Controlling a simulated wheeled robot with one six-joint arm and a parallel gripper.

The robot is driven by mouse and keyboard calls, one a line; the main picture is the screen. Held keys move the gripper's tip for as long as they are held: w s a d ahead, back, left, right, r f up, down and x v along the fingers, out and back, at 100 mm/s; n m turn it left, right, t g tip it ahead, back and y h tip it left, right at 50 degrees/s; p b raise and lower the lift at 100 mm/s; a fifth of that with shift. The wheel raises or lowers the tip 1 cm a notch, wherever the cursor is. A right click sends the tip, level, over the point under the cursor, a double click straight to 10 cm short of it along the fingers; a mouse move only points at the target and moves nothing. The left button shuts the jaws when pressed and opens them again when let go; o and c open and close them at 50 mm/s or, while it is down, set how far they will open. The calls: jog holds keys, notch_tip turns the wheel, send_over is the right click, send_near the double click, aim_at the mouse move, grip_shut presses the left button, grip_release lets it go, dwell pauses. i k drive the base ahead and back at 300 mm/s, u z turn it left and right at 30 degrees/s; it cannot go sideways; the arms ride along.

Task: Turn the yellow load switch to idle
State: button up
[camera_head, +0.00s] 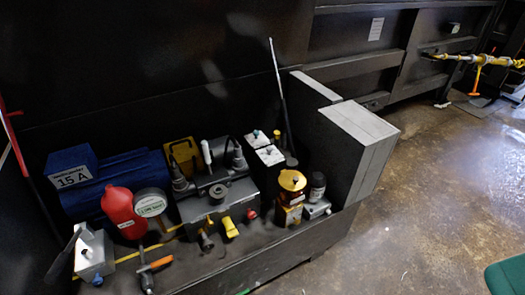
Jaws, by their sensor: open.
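Several yellow parts sit on the dark metal shelf of the machine, and I cannot tell for sure which is the load switch. A yellow knob (230,228) sticks out of the front of a grey box (229,203) near the shelf's middle. To its right stands a small yellow unit (290,213) with a red and yellow round top (292,181). A yellow housing (181,153) stands behind the grey box. No idle marking is readable. My gripper is not in view.
A blue motor-like unit (125,180), a red bottle (123,212) and a grey box with a lever (94,254) crowd the left. A grey block (350,150) and an upright rod (279,92) border the right. Concrete floor (425,200) lies open; a green object (507,276) is lower right.

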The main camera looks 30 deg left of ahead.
aim_at(232, 232)
jog(key=z, duration=0.7)
jog(key=i, duration=0.3)
jog(key=u, duration=2.5)
